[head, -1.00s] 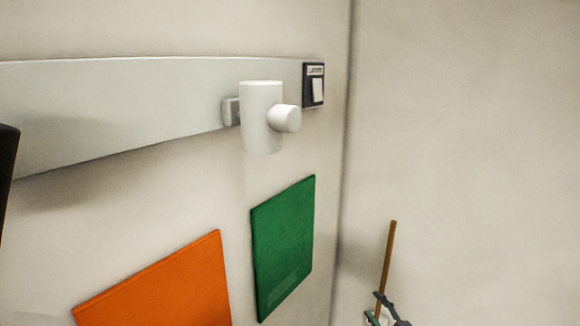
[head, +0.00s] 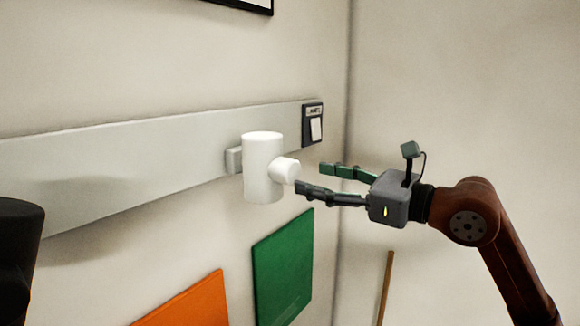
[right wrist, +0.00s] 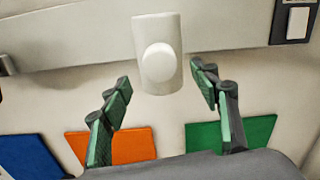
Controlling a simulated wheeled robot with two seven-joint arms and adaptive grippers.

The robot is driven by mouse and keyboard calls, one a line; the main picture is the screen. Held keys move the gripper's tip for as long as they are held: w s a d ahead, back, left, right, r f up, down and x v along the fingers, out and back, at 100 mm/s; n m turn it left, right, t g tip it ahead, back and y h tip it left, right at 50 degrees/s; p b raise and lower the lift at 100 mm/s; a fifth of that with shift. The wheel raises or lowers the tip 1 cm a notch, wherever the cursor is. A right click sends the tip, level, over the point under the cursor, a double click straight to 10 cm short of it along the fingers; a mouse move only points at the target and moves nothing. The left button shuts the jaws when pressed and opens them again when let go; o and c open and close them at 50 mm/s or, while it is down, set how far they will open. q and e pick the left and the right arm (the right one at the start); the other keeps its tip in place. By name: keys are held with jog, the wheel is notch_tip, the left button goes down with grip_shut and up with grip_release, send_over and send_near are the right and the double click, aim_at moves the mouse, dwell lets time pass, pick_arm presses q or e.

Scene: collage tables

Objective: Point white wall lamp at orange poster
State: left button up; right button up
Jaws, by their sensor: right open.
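The white wall lamp (head: 262,170) is a white cylinder on a small bracket on a grey wall rail, with a round white knob (head: 286,170) sticking out toward the right. The orange poster (head: 190,305) is on the wall below and to the left of the lamp, cut off by the picture's lower edge. My right gripper (head: 312,178) is open and empty, its fingertips just right of the knob. In the right wrist view the lamp (right wrist: 157,80) and its knob stand ahead between the open fingers, and the orange poster (right wrist: 132,146) shows below. My left gripper is not in view.
A green poster (head: 283,268) hangs right of the orange one, and a blue poster (right wrist: 32,156) shows in the right wrist view. A black switch plate with a white rocker (head: 313,125) is right of the lamp. A wooden stick (head: 385,285) stands near the right wall.

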aim_at(294, 172)
jog(key=p+x, duration=0.2)
jog(key=x, duration=0.4)
jog(key=shift+a+r+p, duration=0.15)
jog(key=shift+p, duration=0.15)
jog(key=shift+w+a, duration=0.45)
jog(key=shift+c, duration=0.4)
grip_shut()
